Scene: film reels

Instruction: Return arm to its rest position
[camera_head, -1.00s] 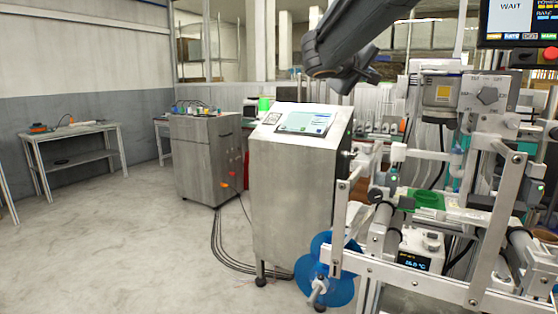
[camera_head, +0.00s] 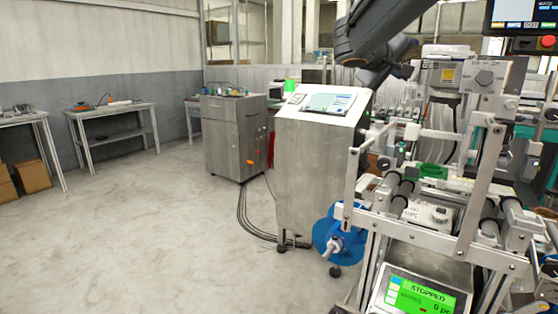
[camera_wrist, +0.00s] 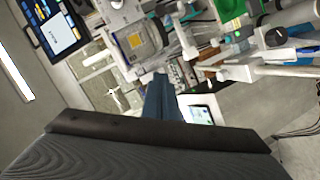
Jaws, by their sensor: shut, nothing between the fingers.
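My dark arm reaches in from the top right of the head view. My gripper (camera_head: 405,68) hangs at its end, above and right of the steel cabinet, in front of the film machine. In the wrist view my gripper (camera_wrist: 162,98) shows as a narrow blue-grey shape above a wide dark part of my wrist. It is shut and empty. I cannot tell from these views how far the gripper is from the machine parts behind it.
The steel cabinet (camera_head: 315,185) with a sloped screen stands left of the film machine frame (camera_head: 420,240). A blue reel (camera_head: 338,238) sits low on the frame. A green display (camera_head: 418,298) reads STOPPED. Open floor (camera_head: 150,240) lies to the left.

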